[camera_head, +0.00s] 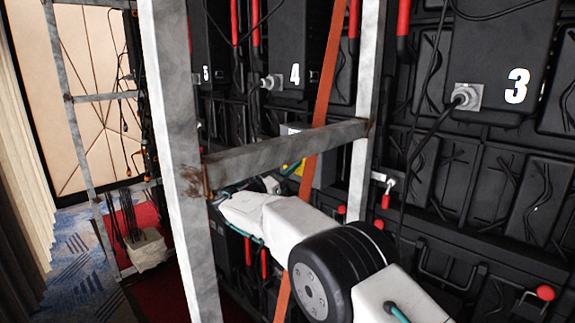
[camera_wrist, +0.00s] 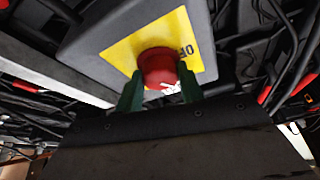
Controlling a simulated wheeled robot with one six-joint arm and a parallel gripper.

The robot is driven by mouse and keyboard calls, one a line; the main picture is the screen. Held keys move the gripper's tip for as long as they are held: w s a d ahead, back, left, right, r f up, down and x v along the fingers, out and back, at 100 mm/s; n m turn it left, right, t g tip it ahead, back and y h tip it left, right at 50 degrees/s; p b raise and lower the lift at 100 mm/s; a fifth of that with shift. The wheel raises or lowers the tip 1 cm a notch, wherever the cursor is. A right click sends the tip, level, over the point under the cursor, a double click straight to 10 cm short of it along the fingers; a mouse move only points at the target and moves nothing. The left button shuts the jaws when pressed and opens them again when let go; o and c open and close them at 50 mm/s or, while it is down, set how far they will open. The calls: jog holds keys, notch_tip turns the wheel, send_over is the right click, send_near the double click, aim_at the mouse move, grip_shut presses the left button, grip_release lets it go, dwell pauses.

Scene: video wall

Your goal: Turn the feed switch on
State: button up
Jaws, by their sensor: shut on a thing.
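The feed switch is a red knob (camera_wrist: 160,70) on a yellow plate (camera_wrist: 122,50) on a grey box (camera_wrist: 85,38) in the wrist view. Black letters that look like "OF" stand on the plate to the right of the knob. My gripper (camera_wrist: 160,88) has its two green fingers on either side of the knob and is shut on it. A white mark shows on the knob's lower right. In the head view, a bit of the yellow plate (camera_head: 299,176) shows behind the metal crossbar. The knob is hidden there, and my arm reaches under the bar toward it.
A grey metal frame has a thick upright (camera_head: 172,150) and a crossbar (camera_head: 285,145) close to my arm. An orange strap (camera_head: 322,105) hangs beside it. Black panels numbered 3 (camera_head: 500,60) and 4 (camera_head: 275,45) carry hanging cables. A weighted block (camera_head: 145,248) stands on the floor at left.

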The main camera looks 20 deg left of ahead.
jog(key=shift+a+m+g+h, duration=0.1)
jog(key=shift+m+g+h, duration=0.5)
jog(key=shift+m, duration=0.95)
jog(key=shift+m+g+h, duration=0.5)
jog(key=shift+m+g, duration=0.1)
jog(key=shift+m, duration=0.95)
jog(key=o, duration=1)
jog(key=v, duration=0.7)
jog(key=shift+s+a, duration=0.2)
jog(key=shift+s, duration=0.1)
